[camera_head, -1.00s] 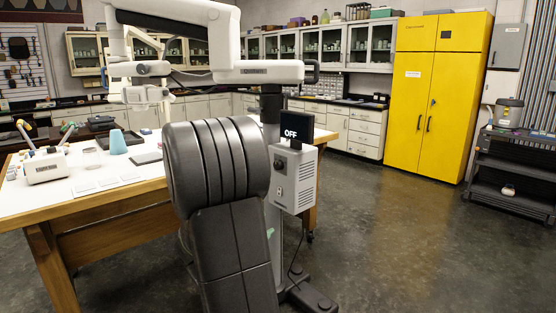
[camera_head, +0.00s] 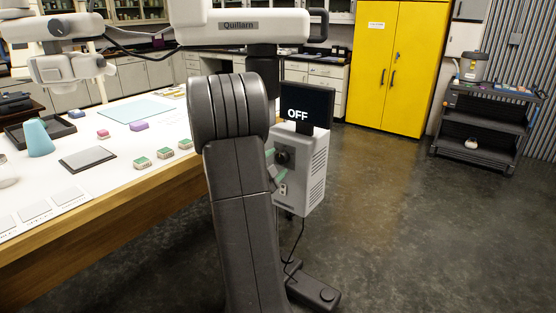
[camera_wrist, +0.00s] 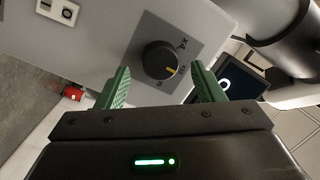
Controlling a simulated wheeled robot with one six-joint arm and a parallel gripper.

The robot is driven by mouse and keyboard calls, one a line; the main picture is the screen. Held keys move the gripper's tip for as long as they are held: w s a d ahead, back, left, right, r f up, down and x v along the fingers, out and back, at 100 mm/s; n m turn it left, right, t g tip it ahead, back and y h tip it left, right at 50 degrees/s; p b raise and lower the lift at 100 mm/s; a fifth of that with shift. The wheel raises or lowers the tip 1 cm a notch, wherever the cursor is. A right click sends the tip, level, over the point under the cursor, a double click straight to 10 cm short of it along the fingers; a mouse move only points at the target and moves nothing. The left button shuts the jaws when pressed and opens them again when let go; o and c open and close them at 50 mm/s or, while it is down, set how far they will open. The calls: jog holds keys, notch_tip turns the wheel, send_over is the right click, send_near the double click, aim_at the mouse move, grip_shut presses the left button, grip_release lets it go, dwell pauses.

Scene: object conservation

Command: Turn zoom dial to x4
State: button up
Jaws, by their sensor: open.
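The zoom dial (camera_wrist: 158,58) is a round black knob on the grey control box, with a yellow pointer line toward its lower right. An x4 mark shows at the dial plate's upper right in the wrist view; other marks there are hard to read. The dial also shows small in the head view (camera_head: 282,156). My gripper (camera_wrist: 160,68) has green fingers, open, one on each side of the dial with visible gaps. In the head view my arm partly hides the box (camera_head: 312,165). The screen (camera_head: 307,104) above reads OFF.
A white switch (camera_wrist: 66,11) sits on the box beside the dial. The wooden-edged table (camera_head: 110,215) with small blocks stands left. A microscope arm (camera_head: 240,28) hangs overhead. A cable and stand foot (camera_head: 315,290) lie below.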

jog(key=shift+x, duration=1.05)
jog(key=c, duration=1)
jog(key=shift+o, duration=0.2)
